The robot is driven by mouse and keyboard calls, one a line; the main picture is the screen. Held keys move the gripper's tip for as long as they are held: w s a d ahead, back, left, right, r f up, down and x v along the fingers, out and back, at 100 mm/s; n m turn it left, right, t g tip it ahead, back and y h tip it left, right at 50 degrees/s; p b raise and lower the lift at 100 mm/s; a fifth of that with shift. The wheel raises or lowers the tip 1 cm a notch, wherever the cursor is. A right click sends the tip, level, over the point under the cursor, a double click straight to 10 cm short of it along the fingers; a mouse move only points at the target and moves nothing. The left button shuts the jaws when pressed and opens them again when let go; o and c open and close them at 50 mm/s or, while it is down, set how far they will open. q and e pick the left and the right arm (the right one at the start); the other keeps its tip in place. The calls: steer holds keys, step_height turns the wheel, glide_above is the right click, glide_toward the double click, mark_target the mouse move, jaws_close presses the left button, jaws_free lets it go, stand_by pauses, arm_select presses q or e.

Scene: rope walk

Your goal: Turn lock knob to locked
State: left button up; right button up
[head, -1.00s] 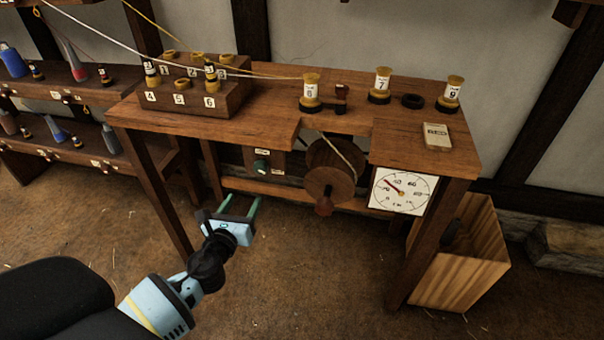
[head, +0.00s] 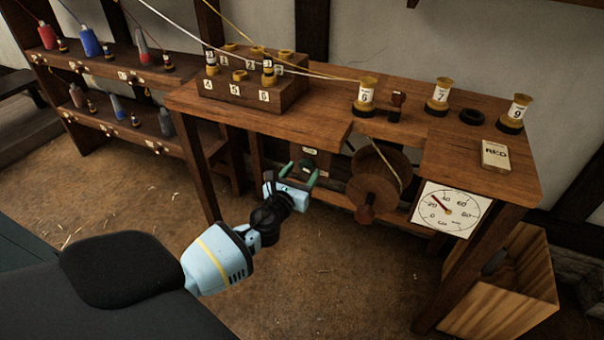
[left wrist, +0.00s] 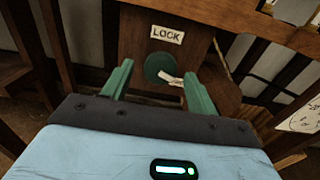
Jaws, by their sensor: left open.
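The green round lock knob (left wrist: 156,66) sits on a wooden upright under the bench, below a white LOCK label (left wrist: 167,35). A pale strip (left wrist: 171,79) shows at the knob's lower right; I cannot tell whether it is a pointer or a label. In the head view the knob (head: 308,165) is small and partly hidden by my gripper. My left gripper (head: 305,172) is open in front of the knob. In the left wrist view its green fingers (left wrist: 158,72) stand on either side of the knob, with no clear contact. My right gripper is out of view.
The wooden bench (head: 300,122) stands above the gripper, carrying spools and a numbered rack (head: 240,100). A wooden wheel (head: 376,180) with a red-brown handle and a white dial (head: 450,210) are to the right. A wooden bin (head: 505,300) stands at lower right.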

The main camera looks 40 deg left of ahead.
arm_select(q)
steer(key=shift+w, duration=0.2)
steer(key=c, duration=1)
